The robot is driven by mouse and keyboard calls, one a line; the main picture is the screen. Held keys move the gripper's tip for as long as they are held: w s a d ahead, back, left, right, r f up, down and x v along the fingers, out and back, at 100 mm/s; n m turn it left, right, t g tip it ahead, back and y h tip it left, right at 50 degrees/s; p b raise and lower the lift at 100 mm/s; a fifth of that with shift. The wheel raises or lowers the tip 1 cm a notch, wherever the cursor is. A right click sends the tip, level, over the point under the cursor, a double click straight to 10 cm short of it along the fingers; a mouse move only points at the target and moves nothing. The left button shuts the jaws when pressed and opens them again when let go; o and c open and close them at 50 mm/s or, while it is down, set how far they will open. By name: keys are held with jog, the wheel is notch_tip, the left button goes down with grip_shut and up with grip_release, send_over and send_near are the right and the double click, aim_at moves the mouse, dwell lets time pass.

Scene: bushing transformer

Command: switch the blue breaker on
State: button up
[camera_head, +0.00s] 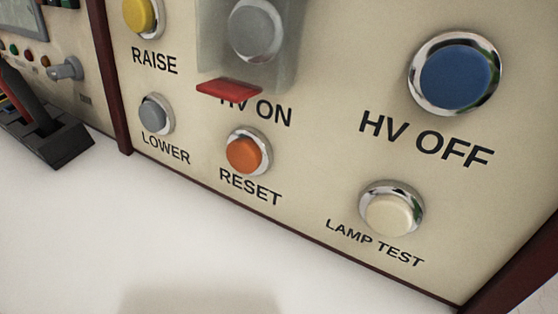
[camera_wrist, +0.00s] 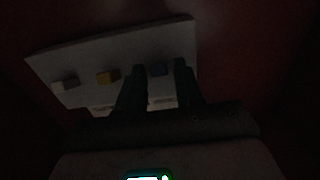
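The blue breaker (camera_wrist: 158,69) is a small dark blue block on a pale panel (camera_wrist: 115,50) in the dim wrist view. My gripper (camera_wrist: 160,72) is open, with its two dark fingers apart. The blue breaker shows in the gap between the fingertips. I cannot tell how far the fingertips are from it or whether they touch it. Its switch position is too dark to read. Neither the breaker nor my gripper can be made out in the head view.
A yellow breaker (camera_wrist: 108,77) and a whitish breaker (camera_wrist: 66,83) sit left of the blue one. The head view shows a cream console (camera_head: 320,150) with a blue HV OFF button (camera_head: 456,77), an orange RESET button (camera_head: 244,154) and a red-tabbed clear cover (camera_head: 229,90).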

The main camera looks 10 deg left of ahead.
grip_shut()
jog(key=shift+r, duration=0.1)
jog(key=g, duration=0.1)
jog(key=r+g+y, duration=0.1)
jog(key=shift+g+p, duration=0.3)
jog(key=shift+g, duration=0.1)
dwell(0.3)
jog(key=shift+o, duration=1.1)
grip_release()
jog(key=shift+s, duration=0.1)
